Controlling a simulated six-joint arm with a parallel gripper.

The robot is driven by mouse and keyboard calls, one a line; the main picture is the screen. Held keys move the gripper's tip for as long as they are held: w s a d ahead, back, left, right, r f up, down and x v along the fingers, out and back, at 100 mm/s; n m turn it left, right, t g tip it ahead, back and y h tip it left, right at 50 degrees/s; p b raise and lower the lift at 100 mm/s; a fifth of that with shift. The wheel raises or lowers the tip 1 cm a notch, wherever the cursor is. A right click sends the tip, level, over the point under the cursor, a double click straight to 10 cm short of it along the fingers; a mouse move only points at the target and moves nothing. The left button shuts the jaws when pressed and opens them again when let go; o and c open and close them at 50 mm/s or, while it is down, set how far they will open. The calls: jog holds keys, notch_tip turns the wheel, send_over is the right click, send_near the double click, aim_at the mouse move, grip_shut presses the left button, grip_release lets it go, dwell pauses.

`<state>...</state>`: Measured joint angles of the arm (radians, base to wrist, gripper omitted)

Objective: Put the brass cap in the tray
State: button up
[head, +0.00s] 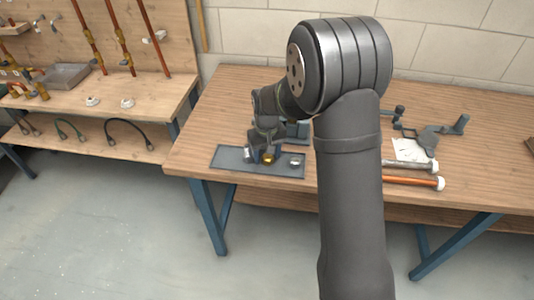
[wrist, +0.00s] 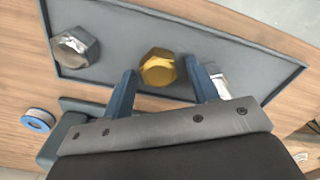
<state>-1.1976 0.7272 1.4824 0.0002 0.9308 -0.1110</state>
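The brass cap (wrist: 157,67) is a gold hexagonal piece over the floor of the dark grey tray (wrist: 262,62), near its middle. In the head view, the brass cap (head: 268,158) shows just below my gripper, and the tray (head: 228,158) lies near the table's front edge. My gripper (wrist: 161,68) points down over the tray with its two blue fingers apart. The cap lies between the fingertips, with a small gap visible on each side. I cannot tell how far down the fingers reach beside it.
A silver hexagonal cap (wrist: 75,47) is in the tray to the left. Another silver piece (wrist: 222,86) is partly hidden behind the right finger. A blue and white tape roll (wrist: 38,120) lies outside the tray. Pipes (head: 412,181) lie on the table at right.

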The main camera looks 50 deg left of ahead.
notch_tip(320, 180, up, 12)
jog(key=shift+r, duration=0.2)
dwell(0.4)
jog(key=shift+f, duration=0.15)
notch_tip(320, 180, down, 12)
jog(key=shift+r, duration=2.05)
jog(key=shift+f, duration=0.1)
